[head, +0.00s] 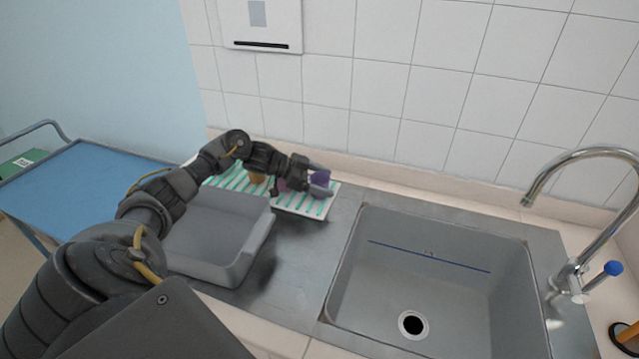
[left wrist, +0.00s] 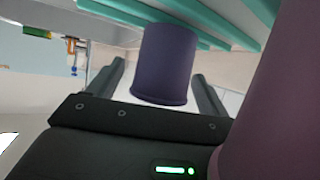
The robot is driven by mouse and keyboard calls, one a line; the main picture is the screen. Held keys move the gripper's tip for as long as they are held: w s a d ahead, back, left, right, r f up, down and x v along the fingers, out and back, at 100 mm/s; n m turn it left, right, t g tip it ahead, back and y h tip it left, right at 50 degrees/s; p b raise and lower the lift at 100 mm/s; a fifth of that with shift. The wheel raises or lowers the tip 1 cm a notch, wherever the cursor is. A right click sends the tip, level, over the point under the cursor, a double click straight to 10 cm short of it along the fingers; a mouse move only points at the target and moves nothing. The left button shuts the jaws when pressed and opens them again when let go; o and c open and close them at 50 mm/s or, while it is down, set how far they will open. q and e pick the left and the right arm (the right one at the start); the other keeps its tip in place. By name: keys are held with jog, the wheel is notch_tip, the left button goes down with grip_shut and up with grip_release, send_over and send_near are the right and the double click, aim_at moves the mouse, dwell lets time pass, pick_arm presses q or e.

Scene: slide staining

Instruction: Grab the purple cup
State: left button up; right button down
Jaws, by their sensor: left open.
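The purple cup (head: 320,178) stands at the right end of a white rack with green stripes (head: 290,203), against the back of the counter. My left gripper (head: 318,183) is at the cup, its fingers on either side of it. In the left wrist view the purple cup (left wrist: 165,65) sits between the two open fingers, with the green slats (left wrist: 215,25) by its far end. I cannot tell whether the fingers touch it. A mauve cup (left wrist: 275,100) fills the right side of the wrist view, close to the gripper. My right gripper is not in view.
A grey basin (head: 215,240) lies in front of the rack. A grey sink (head: 440,280) with a curved tap (head: 580,155) is to the right. A blue cart (head: 75,190) stands at the left.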

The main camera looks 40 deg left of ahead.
pick_arm(q)
jog(key=shift+w+d+f, duration=0.25)
jog(key=shift+w+d, duration=0.05)
jog(key=shift+d, duration=0.05)
jog(key=c, duration=1.1)
jog(key=shift+o, duration=0.2)
